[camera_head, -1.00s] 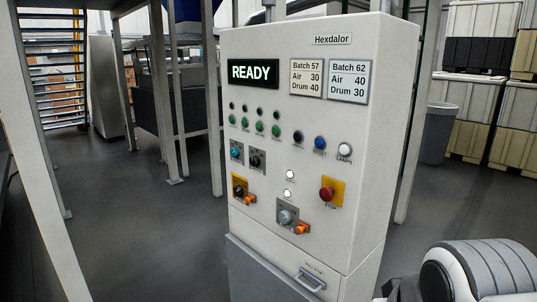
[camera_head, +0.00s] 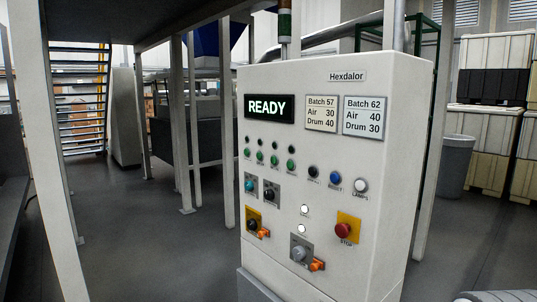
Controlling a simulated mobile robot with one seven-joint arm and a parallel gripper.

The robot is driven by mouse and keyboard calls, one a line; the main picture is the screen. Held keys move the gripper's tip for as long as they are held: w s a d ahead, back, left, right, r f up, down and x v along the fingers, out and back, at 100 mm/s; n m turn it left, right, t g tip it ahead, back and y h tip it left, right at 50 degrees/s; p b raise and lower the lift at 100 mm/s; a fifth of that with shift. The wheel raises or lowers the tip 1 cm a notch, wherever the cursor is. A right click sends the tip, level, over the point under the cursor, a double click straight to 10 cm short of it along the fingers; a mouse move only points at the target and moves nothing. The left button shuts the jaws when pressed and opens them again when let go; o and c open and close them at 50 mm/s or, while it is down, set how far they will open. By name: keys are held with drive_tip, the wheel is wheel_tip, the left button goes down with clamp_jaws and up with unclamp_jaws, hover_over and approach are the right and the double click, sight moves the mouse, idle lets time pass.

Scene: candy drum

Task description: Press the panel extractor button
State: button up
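The white control panel (camera_head: 345,130) stands upright at centre, with a lit display (camera_head: 269,108) reading READY. A row of several green buttons (camera_head: 274,160) sits below it, each under a small dark lamp (camera_head: 275,145). To their right are a black button (camera_head: 313,171), a blue button (camera_head: 335,177) and a white button (camera_head: 361,185). Most labels are too small to read, so I cannot tell which button is the extractor. My gripper is out of view. A part of my arm shows at the bottom right corner.
A red stop button (camera_head: 343,230) on a yellow plate, rotary switches with orange tags (camera_head: 317,265) and two lit white lamps (camera_head: 304,209) are lower on the panel. Grey posts (camera_head: 180,125) stand at left; a grey bin (camera_head: 456,165) stands behind right. Bare floor (camera_head: 130,225) lies left.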

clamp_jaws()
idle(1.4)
